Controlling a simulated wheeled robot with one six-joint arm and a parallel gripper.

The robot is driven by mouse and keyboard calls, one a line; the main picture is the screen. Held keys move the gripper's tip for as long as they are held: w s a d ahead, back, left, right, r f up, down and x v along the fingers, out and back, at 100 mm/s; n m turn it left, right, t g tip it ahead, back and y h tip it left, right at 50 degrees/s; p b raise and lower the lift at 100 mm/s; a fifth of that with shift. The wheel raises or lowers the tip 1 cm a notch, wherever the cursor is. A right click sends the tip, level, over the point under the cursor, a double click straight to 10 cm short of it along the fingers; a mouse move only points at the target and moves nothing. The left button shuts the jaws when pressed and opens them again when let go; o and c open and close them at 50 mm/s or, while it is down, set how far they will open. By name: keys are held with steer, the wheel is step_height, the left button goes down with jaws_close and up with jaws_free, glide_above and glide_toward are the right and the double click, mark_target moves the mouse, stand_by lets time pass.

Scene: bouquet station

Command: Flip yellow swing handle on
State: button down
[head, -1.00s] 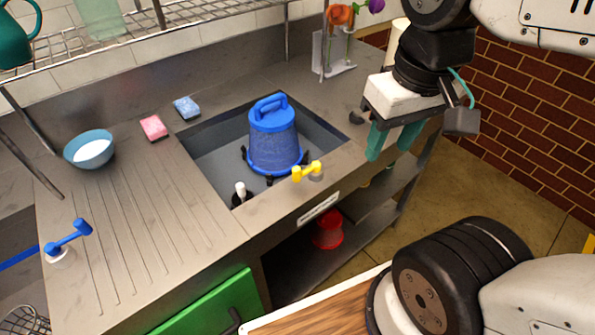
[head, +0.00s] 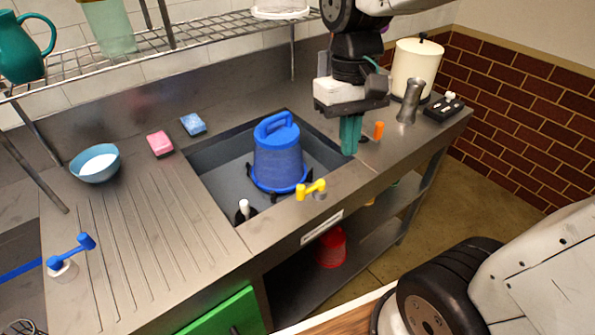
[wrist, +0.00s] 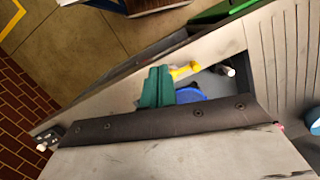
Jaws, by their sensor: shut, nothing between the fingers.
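The yellow swing handle (head: 311,190) sits on the front rim of the sink, a yellow bar with a knob at each end on a small grey base. It also shows in the wrist view (wrist: 184,70), just past my fingertips and partly hidden by them. My gripper (head: 350,150) is shut and empty, its teal fingers pointing down above the counter at the sink's right edge. In the head view it is to the right of and behind the yellow handle, apart from it.
A blue bucket (head: 278,155) stands in the sink (head: 215,165), left of my gripper. A white-tipped lever (head: 244,208) is at the sink's front left. A blue handle (head: 72,251) is at far left. An orange piece (head: 379,130) and grey grinder-like object (head: 410,102) stand to the right.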

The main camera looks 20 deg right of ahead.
steer(key=w+a+f+m+g, duration=0.1)
steer(key=w+a, duration=0.1)
steer(key=w, duration=0.5)
steer(key=w+a+f+m+g, duration=0.1)
steer(key=w+a+f, duration=0.1)
steer(key=w, duration=0.6)
steer(key=shift+a+y, duration=0.3)
steer(key=shift+a, duration=0.1)
steer(key=shift+f, duration=0.1)
steer(key=shift+s+a+f, duration=0.25)
steer(key=shift+s+f, duration=1)
steer(key=shift+f, duration=0.25)
steer(key=shift+s+a+f, duration=0.25)
steer(key=shift+s+f, duration=1)
steer(key=shift+f, duration=0.3)
steer(key=shift+s+a+f, duration=0.25)
steer(key=shift+s+f, duration=1)
steer(key=shift+f, duration=0.25)
steer(key=shift+a, duration=0.15)
